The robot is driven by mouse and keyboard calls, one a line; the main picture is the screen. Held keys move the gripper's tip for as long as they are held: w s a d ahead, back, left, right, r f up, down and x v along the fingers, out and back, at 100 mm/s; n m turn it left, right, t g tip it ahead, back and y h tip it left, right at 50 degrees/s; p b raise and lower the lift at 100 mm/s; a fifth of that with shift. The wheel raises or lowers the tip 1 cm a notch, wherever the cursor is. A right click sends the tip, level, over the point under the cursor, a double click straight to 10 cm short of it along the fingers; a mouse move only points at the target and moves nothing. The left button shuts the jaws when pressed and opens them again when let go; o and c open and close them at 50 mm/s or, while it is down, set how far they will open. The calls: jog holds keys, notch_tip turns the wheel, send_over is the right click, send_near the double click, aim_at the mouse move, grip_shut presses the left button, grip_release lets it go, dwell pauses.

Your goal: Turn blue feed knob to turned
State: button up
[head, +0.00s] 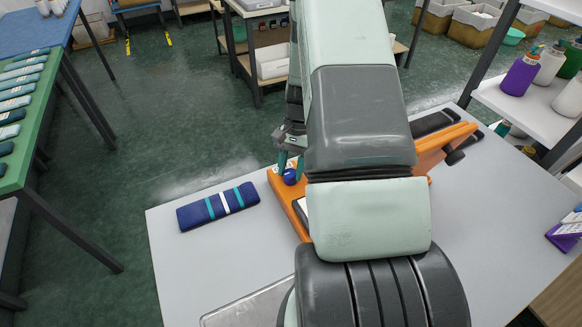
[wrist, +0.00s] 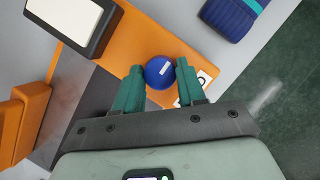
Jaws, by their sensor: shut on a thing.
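The blue feed knob (wrist: 160,72) is round with a white mark on its top, and it sits on an orange machine panel (wrist: 197,50). In the head view the knob (head: 290,177) shows at the left end of the orange machine (head: 277,187). My gripper (wrist: 159,76) has its two teal fingers on either side of the knob and is shut on it. The white mark points up and to the right in the wrist view. A white label with dark print beside the knob is partly hidden by a finger. My arm hides much of the machine in the head view.
A folded dark blue cloth with teal and white stripes (head: 218,206) lies on the grey table (head: 180,265) left of the machine. A framed white panel (wrist: 70,18) is near the knob. A shelf with bottles (head: 520,72) stands at the right.

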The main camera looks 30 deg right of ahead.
dwell(0.3)
jog(key=o, duration=1)
jog(key=shift+o, duration=0.2)
jog(key=v, duration=1.1)
jog(key=s+a+r+n+t+h, duration=0.1)
jog(key=s+a+r+n+t, duration=0.3)
jog(key=r, duration=0.6)
jog(key=s+a+r+n+h, duration=0.15)
jog(key=a+r, duration=0.35)
jog(key=r, duration=0.6)
jog(key=s+a+r+n+t, duration=0.2)
jog(key=s+a+r, duration=0.1)
jog(key=s, duration=0.5)
jog(key=s+a+r+n+t, duration=0.2)
jog(key=s+a+r, duration=0.1)
jog(key=s, duration=0.5)
jog(key=shift+a+r+t+h, duration=0.2)
jog(key=shift+r+t+h, duration=0.1)
jog(key=shift+r+h, duration=0.05)
